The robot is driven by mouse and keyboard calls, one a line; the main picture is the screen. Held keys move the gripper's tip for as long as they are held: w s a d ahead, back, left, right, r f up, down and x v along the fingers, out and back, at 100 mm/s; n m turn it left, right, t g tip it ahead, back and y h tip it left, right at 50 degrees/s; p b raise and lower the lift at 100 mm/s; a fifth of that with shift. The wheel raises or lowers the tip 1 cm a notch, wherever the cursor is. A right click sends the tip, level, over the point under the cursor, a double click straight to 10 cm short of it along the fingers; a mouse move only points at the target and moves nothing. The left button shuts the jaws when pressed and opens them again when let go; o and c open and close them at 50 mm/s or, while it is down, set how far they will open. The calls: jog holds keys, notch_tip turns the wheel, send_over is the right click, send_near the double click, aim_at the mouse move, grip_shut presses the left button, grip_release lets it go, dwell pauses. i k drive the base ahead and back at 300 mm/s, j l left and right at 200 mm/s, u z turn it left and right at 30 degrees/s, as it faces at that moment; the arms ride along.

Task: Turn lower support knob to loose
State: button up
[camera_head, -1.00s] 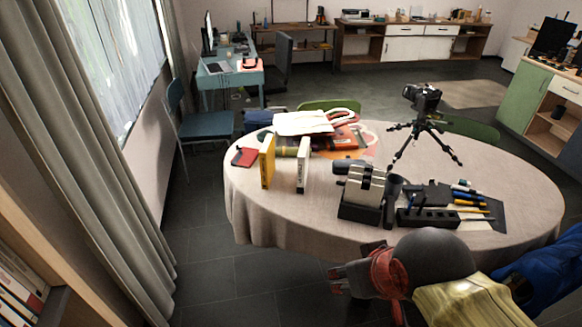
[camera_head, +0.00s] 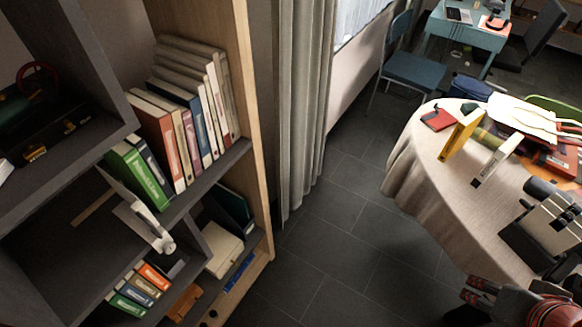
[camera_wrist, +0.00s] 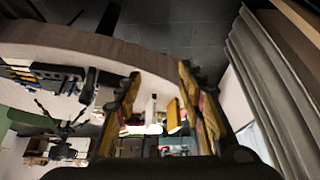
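The small black tripod with a camera on it (camera_wrist: 62,130) shows at the left of the wrist view, on the table. It is small and dark there, and I cannot make out a lower support knob. The tripod is outside the current head view. My gripper (camera_wrist: 160,75) is open and empty, its two fingers spread apart in the wrist view. In the head view part of my gripper (camera_head: 480,295) shows at the lower right, beside the table's near edge and away from the tripod.
The round cloth-covered table (camera_head: 415,180) holds a yellow book (camera_head: 460,136), a white bookend-like piece (camera_head: 496,160) and a toaster-like holder (camera_head: 540,228). A bookshelf (camera_head: 258,130) fills the left. Open tiled floor (camera_head: 345,220) lies between shelf and table.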

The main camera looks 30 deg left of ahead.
aim_at(169, 249)
jog(key=u, duration=2.7)
